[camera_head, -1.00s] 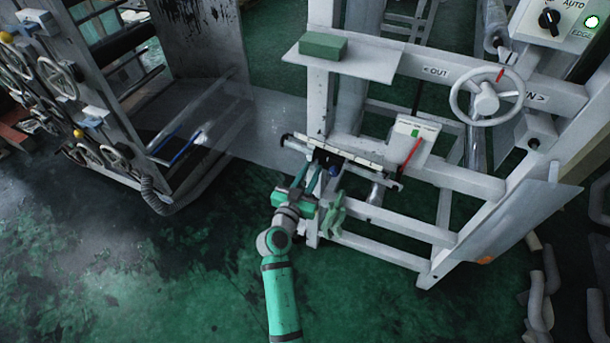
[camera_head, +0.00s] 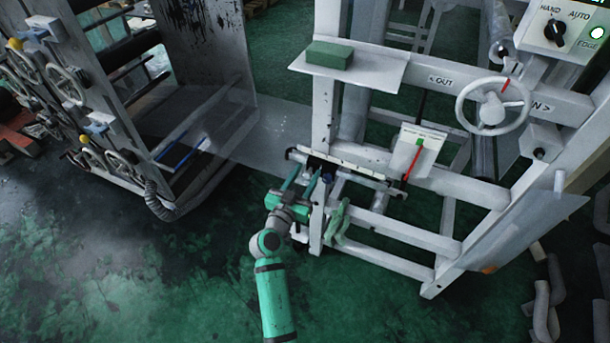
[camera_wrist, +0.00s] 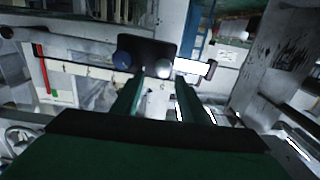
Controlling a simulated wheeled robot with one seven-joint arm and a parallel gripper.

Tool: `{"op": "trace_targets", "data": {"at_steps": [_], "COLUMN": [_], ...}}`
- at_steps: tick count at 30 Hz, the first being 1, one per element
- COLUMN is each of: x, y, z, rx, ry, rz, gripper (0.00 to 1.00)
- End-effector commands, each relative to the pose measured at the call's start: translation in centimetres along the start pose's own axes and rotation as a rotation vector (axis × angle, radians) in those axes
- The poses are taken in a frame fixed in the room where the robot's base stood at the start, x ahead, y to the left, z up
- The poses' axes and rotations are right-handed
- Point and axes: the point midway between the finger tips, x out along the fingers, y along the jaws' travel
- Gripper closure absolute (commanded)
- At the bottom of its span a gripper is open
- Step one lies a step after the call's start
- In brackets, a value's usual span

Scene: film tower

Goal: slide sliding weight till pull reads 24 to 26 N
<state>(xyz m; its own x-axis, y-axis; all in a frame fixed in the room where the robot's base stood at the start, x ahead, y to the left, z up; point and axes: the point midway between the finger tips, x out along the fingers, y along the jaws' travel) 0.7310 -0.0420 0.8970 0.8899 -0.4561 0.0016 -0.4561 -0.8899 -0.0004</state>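The sliding weight is a dark block (camera_head: 320,164) on a pale scale bar (camera_head: 358,163), near the bar's left part. A dark blue knob (camera_head: 328,178) sits at its front. In the wrist view the dark block (camera_wrist: 149,50) is ahead, with the blue knob (camera_wrist: 122,60) at its left. My gripper (camera_head: 305,176) is open, its fingers pointing at the block from below. In the wrist view its two fingers (camera_wrist: 161,82) are apart with nothing clearly between them; contact cannot be told. The pull gauge (camera_head: 416,152) is a white plate with a green mark and a red pointer; its numbers are unreadable.
A white post (camera_head: 325,110) stands right behind the bar. A green cloth-like thing (camera_head: 338,220) hangs right of my gripper. A handwheel (camera_head: 493,107) and a shelf with a green block (camera_head: 330,55) are above. Green floor (camera_head: 180,270) at left is free.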

Motion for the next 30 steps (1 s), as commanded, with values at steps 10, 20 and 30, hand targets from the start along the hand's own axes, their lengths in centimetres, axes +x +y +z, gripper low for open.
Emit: {"op": "trace_targets", "data": {"at_steps": [10, 20, 30], "x": [-3.5, -9.2, -10.9], "y": [-0.1, 0.0, 0.1], "z": [0.1, 0.1, 0.0], "rx": [-0.002, -0.001, 0.0], "ry": [-0.001, 0.0, 0.0], "rz": [-0.003, -0.002, 0.001], "gripper": [0.6, 0.6, 0.6]}}
